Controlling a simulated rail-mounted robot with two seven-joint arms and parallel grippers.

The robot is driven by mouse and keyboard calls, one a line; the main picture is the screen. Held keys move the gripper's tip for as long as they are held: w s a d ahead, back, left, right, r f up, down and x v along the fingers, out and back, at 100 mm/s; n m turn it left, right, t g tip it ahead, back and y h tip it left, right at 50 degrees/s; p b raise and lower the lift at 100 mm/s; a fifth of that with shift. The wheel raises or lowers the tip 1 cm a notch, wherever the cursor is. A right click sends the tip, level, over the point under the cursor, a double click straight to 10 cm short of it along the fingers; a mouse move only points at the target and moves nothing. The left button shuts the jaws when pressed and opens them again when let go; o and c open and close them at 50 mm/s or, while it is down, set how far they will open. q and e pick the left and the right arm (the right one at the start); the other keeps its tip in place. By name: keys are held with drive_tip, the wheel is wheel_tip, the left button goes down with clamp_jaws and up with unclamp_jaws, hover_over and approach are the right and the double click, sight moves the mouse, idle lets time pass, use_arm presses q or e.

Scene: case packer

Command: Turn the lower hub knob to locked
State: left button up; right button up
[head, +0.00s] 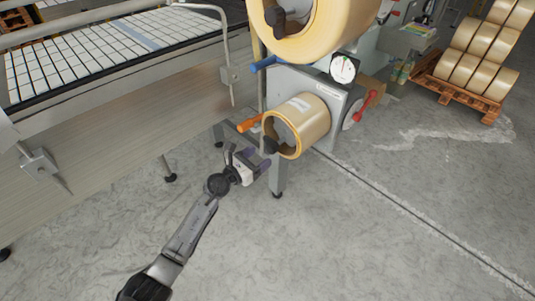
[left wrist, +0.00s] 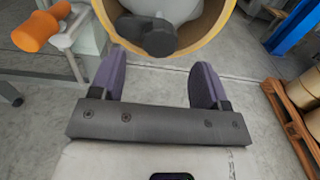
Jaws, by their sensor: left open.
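The lower hub knob (head: 270,146) is a black knob on the grey hub inside the lower tan tape roll (head: 314,118). In the left wrist view the black knob (left wrist: 152,34) shows at the top, within the roll's ring, with its lobes pointing left and lower right. My left gripper (head: 256,164) is open and empty, just below and in front of the knob. Its two purple fingers (left wrist: 158,78) are spread apart, with the knob beyond their tips and not between them. My right gripper is not in view.
An orange handle (head: 249,123) sticks out left of the lower roll; it also shows in the left wrist view (left wrist: 35,32). A larger upper roll (head: 345,28) and blue handle (head: 262,64) are above. A conveyor (head: 110,55) stands left. The floor in front is clear.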

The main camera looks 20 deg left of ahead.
sight(269, 150)
use_arm(q)
drive_tip(key=b+x, duration=0.1)
drive_tip(key=x, duration=0.2)
drive_tip(key=shift+w+f, duration=0.1)
drive_tip(key=shift+w, duration=0.1)
drive_tip(key=shift+w+d, duration=0.3)
drive_tip(key=shift+w, duration=0.25)
drive_tip(key=shift+c, duration=0.4)
drive_tip(key=c, duration=0.8)
drive_tip(key=shift+r+n+p, duration=0.25)
drive_tip(key=shift+n+p, duration=1)
drive_tip(key=shift+n, duration=0.35)
drive_tip(key=shift+c, duration=0.2)
drive_tip(key=n+p, duration=0.2)
drive_tip(key=n, duration=0.2)
drive_tip(key=shift+n+p, duration=0.3)
drive_tip(key=shift+p, duration=0.05)
drive_tip(key=n+p, duration=0.2)
drive_tip(key=n, duration=0.3)
drive_tip(key=shift+p, duration=0.3)
drive_tip(key=shift+f+n+p, duration=0.15)
drive_tip(key=shift+n+p, duration=0.75)
drive_tip(key=shift+n, duration=1.6)
